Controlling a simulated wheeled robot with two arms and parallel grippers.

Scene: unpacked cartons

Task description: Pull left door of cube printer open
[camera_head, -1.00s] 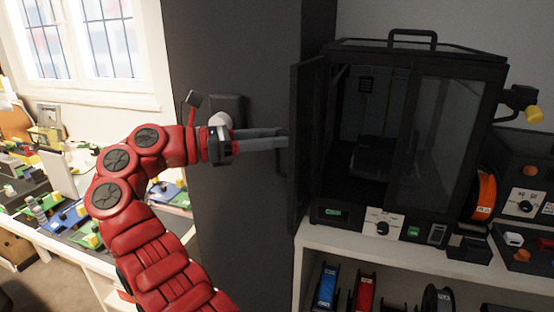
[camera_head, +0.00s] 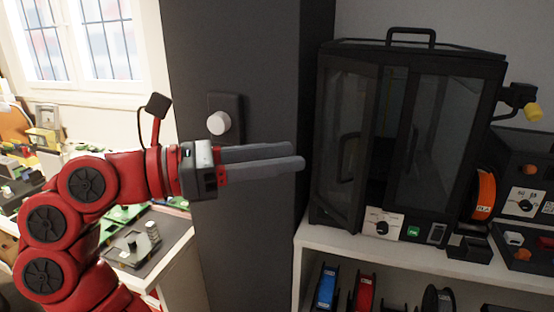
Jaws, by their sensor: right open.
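The cube printer (camera_head: 447,220) is a black box with a top handle and two glazed front doors, standing on a white shelf. Its left door (camera_head: 340,195) is ajar, its free edge swung out a little toward me, with a dark gap between it and the right door. A dark curved handle (camera_head: 348,160) shows on the left door. The right door (camera_head: 435,150) looks closed. My right gripper (camera_head: 298,156) is open and empty, its grey fingers pointing right, just left of the printer in the picture and apart from the door handle. My left gripper is out of view.
A dark grey column (camera_head: 245,240) with a white knob (camera_head: 219,123) stands behind my gripper. An orange spool (camera_head: 484,195) is at the printer's right side. The white shelf (camera_head: 400,262) holds blue and red spools below. A cluttered worktable is at left.

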